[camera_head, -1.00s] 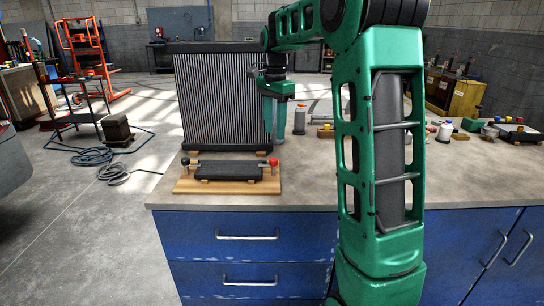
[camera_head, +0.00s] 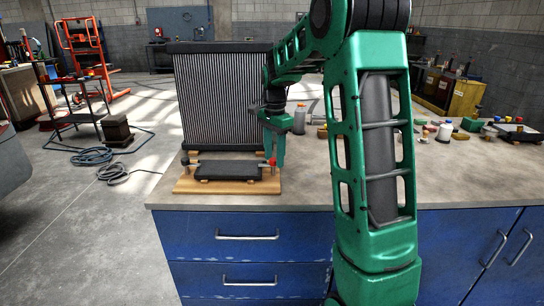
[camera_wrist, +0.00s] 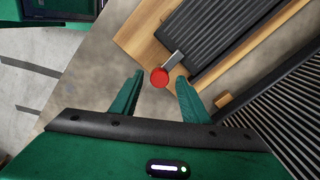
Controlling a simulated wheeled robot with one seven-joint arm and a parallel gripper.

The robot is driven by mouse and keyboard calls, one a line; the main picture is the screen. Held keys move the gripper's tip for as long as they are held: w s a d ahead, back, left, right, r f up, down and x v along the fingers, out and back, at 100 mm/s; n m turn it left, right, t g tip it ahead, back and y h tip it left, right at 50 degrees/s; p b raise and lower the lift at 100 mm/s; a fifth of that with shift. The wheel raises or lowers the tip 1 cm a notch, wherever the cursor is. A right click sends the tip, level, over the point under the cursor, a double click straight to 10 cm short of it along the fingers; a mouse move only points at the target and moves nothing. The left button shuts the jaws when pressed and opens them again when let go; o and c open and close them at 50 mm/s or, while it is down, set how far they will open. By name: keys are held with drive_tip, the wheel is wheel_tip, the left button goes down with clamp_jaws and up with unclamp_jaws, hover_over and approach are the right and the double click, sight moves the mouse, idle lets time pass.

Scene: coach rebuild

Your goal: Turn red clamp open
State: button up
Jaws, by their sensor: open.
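The red clamp (camera_wrist: 159,77) shows as a round red knob on a short grey metal arm at the end of a black ribbed block (camera_wrist: 225,35) on a wooden board. In the wrist view it lies just beyond and between my two fingertips. My gripper (camera_wrist: 157,75) is open, with one finger on each side of the knob; I cannot tell whether either touches it. In the head view the red knob (camera_head: 272,161) is at the right end of the board (camera_head: 228,187), partly hidden by my gripper (camera_head: 274,160). A black knob (camera_head: 185,161) is at the left end.
A tall black finned radiator (camera_head: 220,100) stands right behind the board, close to my gripper. Small bottles and parts (camera_head: 299,120) lie to the right on the workbench.

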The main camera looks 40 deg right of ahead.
drive_tip(key=c, duration=1.1)
drive_tip(key=shift+o, duration=0.2)
drive_tip(key=n, duration=0.4)
drive_tip(key=shift+w+r, duration=0.1)
drive_tip(key=n, duration=0.9)
drive_tip(key=shift+w, duration=0.1)
drive_tip(key=n, duration=0.4)
drive_tip(key=shift+n, duration=0.3)
